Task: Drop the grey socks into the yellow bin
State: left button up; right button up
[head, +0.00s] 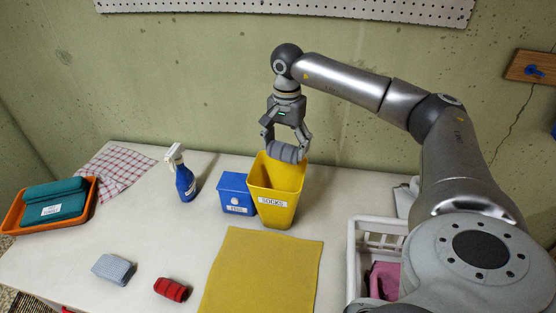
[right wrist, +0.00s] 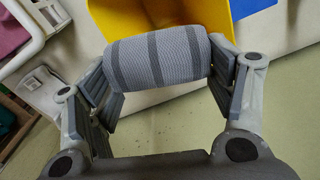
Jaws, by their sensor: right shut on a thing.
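My right gripper (head: 286,148) is shut on the rolled grey socks (head: 284,153), which have darker stripes. It holds them over the opening of the yellow bin (head: 273,200), which is labelled SOCKS. In the right wrist view the grey socks (right wrist: 158,62) sit between both fingers of the gripper (right wrist: 165,75), and part of the yellow bin (right wrist: 150,17) shows beyond them. My left gripper does not show in either view.
A small blue box (head: 236,193) stands left of the bin. A spray bottle (head: 182,174), light-blue roll (head: 114,269), red roll (head: 172,289), yellow mat (head: 262,275), orange tray (head: 92,203), checked cloth (head: 113,167) and white basket (head: 376,226) are on the table.

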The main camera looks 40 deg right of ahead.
notch_tip(320, 180, down, 4)
jog(key=shift+r+b, duration=0.25)
jog(key=shift+b, duration=0.9)
notch_tip(320, 180, down, 2)
jog(key=shift+d+b, duration=0.1)
jog(key=shift+b, duration=0.6)
jog(key=o, duration=1.1)
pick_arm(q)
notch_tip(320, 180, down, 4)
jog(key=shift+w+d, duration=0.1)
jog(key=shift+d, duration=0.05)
